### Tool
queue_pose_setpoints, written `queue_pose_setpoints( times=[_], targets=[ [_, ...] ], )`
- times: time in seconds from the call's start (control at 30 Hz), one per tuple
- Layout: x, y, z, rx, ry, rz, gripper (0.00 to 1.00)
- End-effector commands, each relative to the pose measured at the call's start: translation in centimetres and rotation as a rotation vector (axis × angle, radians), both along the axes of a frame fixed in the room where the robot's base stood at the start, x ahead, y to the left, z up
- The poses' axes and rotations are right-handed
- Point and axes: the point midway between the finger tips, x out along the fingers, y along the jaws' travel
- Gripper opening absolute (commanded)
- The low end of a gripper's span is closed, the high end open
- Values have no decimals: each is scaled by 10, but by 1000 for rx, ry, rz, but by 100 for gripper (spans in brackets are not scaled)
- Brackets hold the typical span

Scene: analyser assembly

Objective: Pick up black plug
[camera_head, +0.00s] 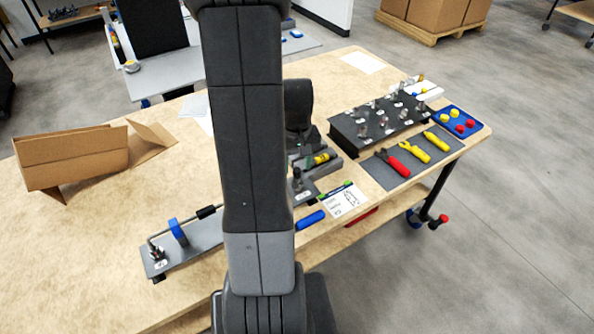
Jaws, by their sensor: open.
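I cannot surely pick out the black plug. A small dark upright piece (298,181) stands on a grey block just right of my arm, near the middle of the table. Another short black piece (207,211) sits on the end of a thin rod over a grey plate (196,252) at the lower left, beside a blue ring (177,231). My dark arm runs down the middle of the view and covers part of the table. I cannot make out my gripper's fingers; they seem hidden behind the arm.
An open cardboard box (70,160) lies at the left of the wooden table (130,215).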

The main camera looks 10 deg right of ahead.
Motion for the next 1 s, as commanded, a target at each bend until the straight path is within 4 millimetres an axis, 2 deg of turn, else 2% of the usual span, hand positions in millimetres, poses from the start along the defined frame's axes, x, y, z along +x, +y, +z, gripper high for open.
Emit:
queue_pose_setpoints(
  times=[0.13,0.4,0.43,0.6,0.67,1.0],
  targets=[
    [0,0,-13,0,2,0,46],
    [0,0,-16,0,0,0,46],
    [0,0,-16,0,0,0,44],
    [0,0,-16,0,0,0,10],
    [0,0,-16,0,0,0,0],
    [0,0,-11,0,-2,0,0]
  ],
)
